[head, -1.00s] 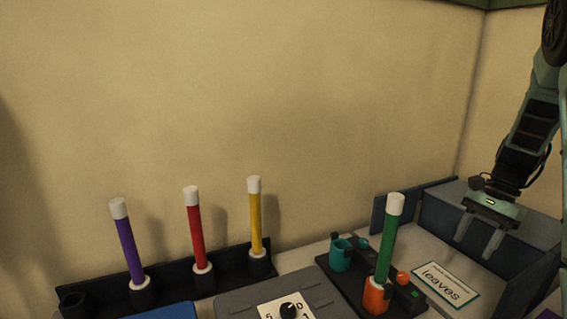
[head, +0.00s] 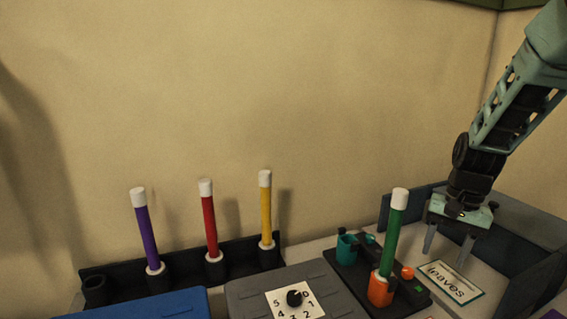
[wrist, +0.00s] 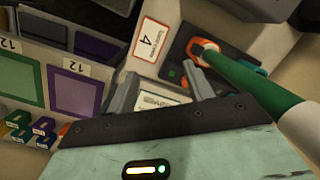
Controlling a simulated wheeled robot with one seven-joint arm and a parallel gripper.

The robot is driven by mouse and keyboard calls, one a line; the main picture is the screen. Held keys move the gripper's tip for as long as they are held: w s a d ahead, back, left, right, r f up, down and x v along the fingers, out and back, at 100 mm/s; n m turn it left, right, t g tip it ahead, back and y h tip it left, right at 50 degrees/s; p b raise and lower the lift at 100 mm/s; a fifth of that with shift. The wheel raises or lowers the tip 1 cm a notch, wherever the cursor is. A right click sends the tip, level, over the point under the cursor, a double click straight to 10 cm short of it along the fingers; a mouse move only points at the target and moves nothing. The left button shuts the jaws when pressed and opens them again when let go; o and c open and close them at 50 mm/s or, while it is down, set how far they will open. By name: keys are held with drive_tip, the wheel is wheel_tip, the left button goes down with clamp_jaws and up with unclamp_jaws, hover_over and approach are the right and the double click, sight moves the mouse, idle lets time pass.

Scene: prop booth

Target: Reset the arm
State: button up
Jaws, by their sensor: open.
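My gripper (head: 447,250) is open and empty, in the air above the "leaves" card (head: 455,281) at the right of the head view. In the wrist view my gripper (wrist: 155,95) shows its two fingers apart, with nothing between them but a partly hidden card (wrist: 160,101) below. My arm reaches down from the upper right corner. A green stick (head: 394,235) with a white top stands upright in an orange cup (head: 380,290), left of my gripper and apart from it. It also shows in the wrist view (wrist: 255,88).
Purple (head: 146,235), red (head: 209,228) and yellow (head: 265,210) sticks stand in a black rack (head: 120,273) by the wall. A teal cup (head: 346,249) stands near the green stick. A numbered dial (head: 294,298) is in front. Blue-grey panels (head: 520,250) stand at right.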

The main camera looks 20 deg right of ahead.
drive_tip(key=s+a+r+n+t, duration=0.1)
drive_tip(key=s+a+n, duration=0.45)
drive_tip(key=a, duration=0.75)
drive_tip(key=s+a+r+n+t, duration=0.1)
drive_tip(key=s+a+n, duration=0.1)
drive_tip(key=a+n, duration=0.9)
drive_tip(key=s+a+n+g+h, duration=0.1)
drive_tip(key=s+a, duration=0.6)
drive_tip(key=a, duration=0.1)
drive_tip(key=shift+s+a+r+g, duration=0.3)
drive_tip(key=shift+s+a+r, duration=0.05)
drive_tip(key=shift+r, duration=0.05)
drive_tip(key=shift+d, duration=0.1)
